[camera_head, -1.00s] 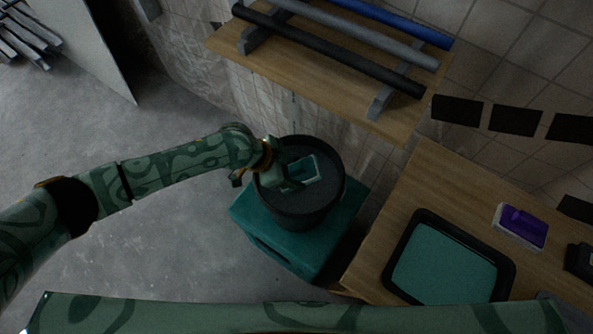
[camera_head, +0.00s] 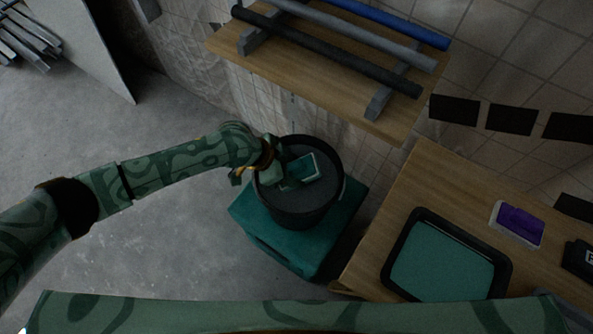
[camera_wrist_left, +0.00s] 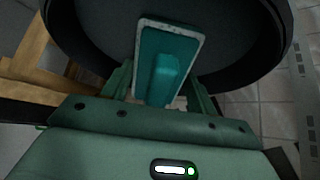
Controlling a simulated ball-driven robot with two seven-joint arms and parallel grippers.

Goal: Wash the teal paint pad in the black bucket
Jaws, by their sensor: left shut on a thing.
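The black bucket (camera_head: 290,212) stands on a teal box (camera_head: 322,252), with a dark surface inside its rim. The teal paint pad (camera_head: 307,167) is over the inside of the bucket. It is a white-edged rectangle with a teal handle block, and it also shows in the left wrist view (camera_wrist_left: 151,46). My left gripper (camera_head: 284,180) reaches in over the bucket's left rim and is shut on the pad. Its fingers flank the pad's near end in the left wrist view (camera_wrist_left: 160,95). I cannot tell whether the pad touches the dark surface. My right gripper is not in view.
A wooden table (camera_head: 385,190) at right holds a black tray with teal paint (camera_head: 440,262) and a purple pad (camera_head: 520,222). A wooden shelf with pipes (camera_head: 330,85) stands above the bucket. Grey floor (camera_head: 150,240) is open at left.

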